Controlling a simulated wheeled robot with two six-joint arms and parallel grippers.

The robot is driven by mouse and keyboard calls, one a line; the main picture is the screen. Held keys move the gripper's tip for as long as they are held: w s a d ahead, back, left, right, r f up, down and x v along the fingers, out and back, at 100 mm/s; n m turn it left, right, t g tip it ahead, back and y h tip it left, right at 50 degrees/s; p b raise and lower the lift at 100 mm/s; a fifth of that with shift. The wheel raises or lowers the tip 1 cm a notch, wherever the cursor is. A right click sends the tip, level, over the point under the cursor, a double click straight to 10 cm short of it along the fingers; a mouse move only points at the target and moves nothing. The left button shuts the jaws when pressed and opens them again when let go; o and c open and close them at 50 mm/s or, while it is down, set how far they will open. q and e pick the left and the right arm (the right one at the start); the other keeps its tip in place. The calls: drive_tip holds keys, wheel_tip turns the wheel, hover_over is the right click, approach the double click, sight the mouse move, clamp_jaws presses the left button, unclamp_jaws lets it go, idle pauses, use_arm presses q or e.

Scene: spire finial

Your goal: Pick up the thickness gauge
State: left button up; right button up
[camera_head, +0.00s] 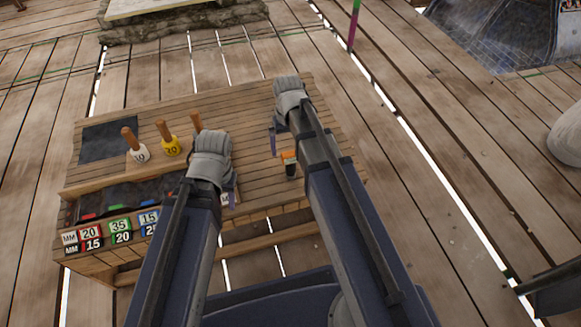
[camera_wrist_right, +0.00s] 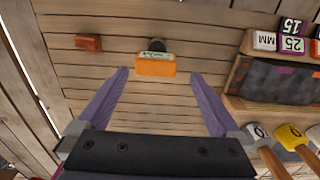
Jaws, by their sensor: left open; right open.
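An orange block with a pale label and a dark round end, which looks like the thickness gauge (camera_wrist_right: 155,67), lies on the plank bench top in the right wrist view. It also shows in the head view (camera_head: 289,156), beside my right forearm. My right gripper (camera_wrist_right: 160,76) is open, its purple fingers on either side of the gauge in the picture; nothing is held, and I cannot tell the height gap. In the head view my right gripper (camera_head: 277,143) is partly hidden by its arm. My left gripper (camera_head: 233,194) is open at the bench's near side, mostly hidden by its wrist.
A small red-brown block (camera_wrist_right: 88,43) lies near the gauge. Wooden-handled pieces, one white (camera_head: 138,152) and one yellow (camera_head: 171,146), stand on the bench (camera_head: 245,110). A dark bin with number tags (camera_head: 121,226) is at its near left. The far bench top is clear.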

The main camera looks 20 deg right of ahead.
sight(291, 161)
drive_tip(key=shift+d+f+b, duration=0.15)
drive_tip(key=shift+f+b, duration=1.8)
drive_tip(key=shift+f, duration=0.05)
drive_tip(key=shift+d+f+b, duration=0.15)
drive_tip(key=shift+f+b, duration=1.75)
drive_tip(key=shift+f, duration=0.05)
drive_tip(key=shift+r, duration=0.1)
drive_tip(key=c, duration=1.5)
